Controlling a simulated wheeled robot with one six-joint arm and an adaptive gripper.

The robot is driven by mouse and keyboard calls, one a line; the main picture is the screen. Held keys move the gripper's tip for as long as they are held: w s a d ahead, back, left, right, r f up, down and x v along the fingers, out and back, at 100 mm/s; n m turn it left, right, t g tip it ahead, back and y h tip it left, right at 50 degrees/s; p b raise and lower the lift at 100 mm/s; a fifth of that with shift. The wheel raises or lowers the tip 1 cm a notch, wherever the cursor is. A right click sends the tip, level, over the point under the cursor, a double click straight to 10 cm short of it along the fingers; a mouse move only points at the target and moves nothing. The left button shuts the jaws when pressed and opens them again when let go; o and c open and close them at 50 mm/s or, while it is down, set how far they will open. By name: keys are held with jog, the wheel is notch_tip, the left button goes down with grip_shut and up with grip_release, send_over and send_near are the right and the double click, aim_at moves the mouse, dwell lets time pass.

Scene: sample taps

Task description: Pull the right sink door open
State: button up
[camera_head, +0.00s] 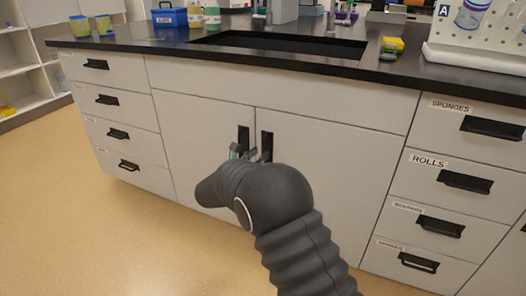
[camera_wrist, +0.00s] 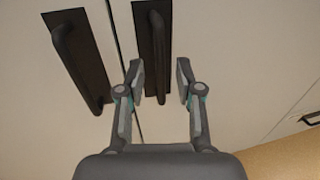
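The right sink door (camera_head: 330,165) is a light panel below the sink, flush with the cabinet front and shut. Its black vertical handle (camera_head: 267,143) is close to the door seam. In the wrist view this handle (camera_wrist: 157,45) runs down between the fingertips of my gripper (camera_wrist: 160,82). The fingers are open, one on each side of the handle, with a gap visible at the right finger. I cannot tell whether the left finger touches it. In the head view my gripper (camera_head: 248,155) is largely hidden behind my wrist.
The left sink door (camera_head: 195,140) is shut, with its own handle (camera_wrist: 78,60) just left of my left finger. Drawers with black pulls flank both doors. The black countertop (camera_head: 300,66) overhangs above. The floor (camera_head: 120,235) at left is clear.

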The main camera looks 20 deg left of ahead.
aim_at(263, 151)
jog(key=shift+x, duration=1.55)
grip_shut()
